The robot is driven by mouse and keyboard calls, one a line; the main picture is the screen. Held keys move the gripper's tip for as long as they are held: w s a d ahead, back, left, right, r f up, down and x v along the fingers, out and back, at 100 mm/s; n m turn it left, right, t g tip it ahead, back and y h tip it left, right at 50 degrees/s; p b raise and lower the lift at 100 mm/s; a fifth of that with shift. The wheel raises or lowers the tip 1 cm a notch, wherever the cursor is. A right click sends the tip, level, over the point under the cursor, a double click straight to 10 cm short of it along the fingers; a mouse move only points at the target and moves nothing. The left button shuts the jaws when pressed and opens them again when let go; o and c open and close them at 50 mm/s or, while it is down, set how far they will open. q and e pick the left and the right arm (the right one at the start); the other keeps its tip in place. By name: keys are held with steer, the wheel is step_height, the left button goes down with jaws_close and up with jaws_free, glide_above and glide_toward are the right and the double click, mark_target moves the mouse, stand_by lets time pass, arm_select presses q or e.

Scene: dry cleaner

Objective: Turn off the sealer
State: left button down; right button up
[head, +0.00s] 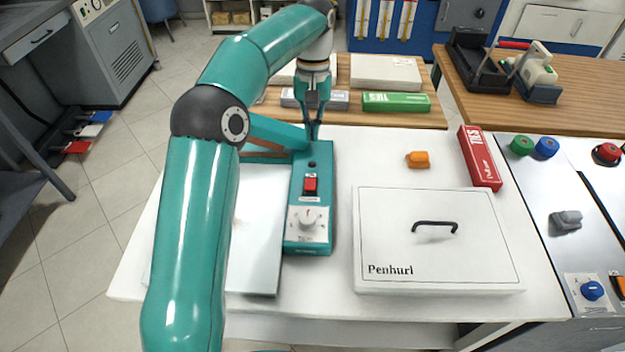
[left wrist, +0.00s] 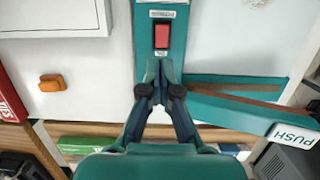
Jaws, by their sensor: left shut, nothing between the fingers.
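The sealer (head: 318,215) is a teal box on the white table, with a white dial (head: 307,219) at its near end and a red rocker switch (head: 310,185) behind the dial. The red switch also shows in the left wrist view (left wrist: 162,36). The sealer's teal arm (head: 268,131) juts out to the left at the back. My left gripper (head: 313,138) points down over the back end of the sealer, behind the switch. It is shut and empty, and its tips (left wrist: 160,90) are apart from the switch in the wrist view. My right gripper is out of sight.
A white lidded box (head: 440,255) with a black handle stands right of the sealer. An orange block (head: 418,160) and a red box (head: 480,158) lie behind it. A green box (head: 396,102) lies on the wooden counter at the back. The white table between sealer and orange block is clear.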

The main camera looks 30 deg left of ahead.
mark_target(312, 189)
arm_select(q)
steer(key=f, duration=0.4)
steer(key=s+f, duration=0.1)
steer(key=f, duration=0.3)
steer(key=s+d+f+b, duration=0.1)
steer(key=f, duration=0.3)
steer(key=shift+f, duration=0.1)
steer(key=shift+s+d+f, duration=0.15)
steer(key=shift+f, duration=0.65)
steer(key=shift+s+f+t+b, duration=0.1)
steer(key=shift+f+t+b, duration=0.3)
steer(key=shift+b, duration=0.85)
steer(key=shift+d+r+y+p, duration=0.1)
steer(key=shift+r+y+p, duration=0.05)
steer(key=shift+y+p, duration=0.15)
steer(key=shift+w+a+r+p, duration=0.4)
steer(key=shift+w+p, duration=0.25)
steer(key=shift+p, duration=0.3)
steer(key=shift+f, duration=0.1)
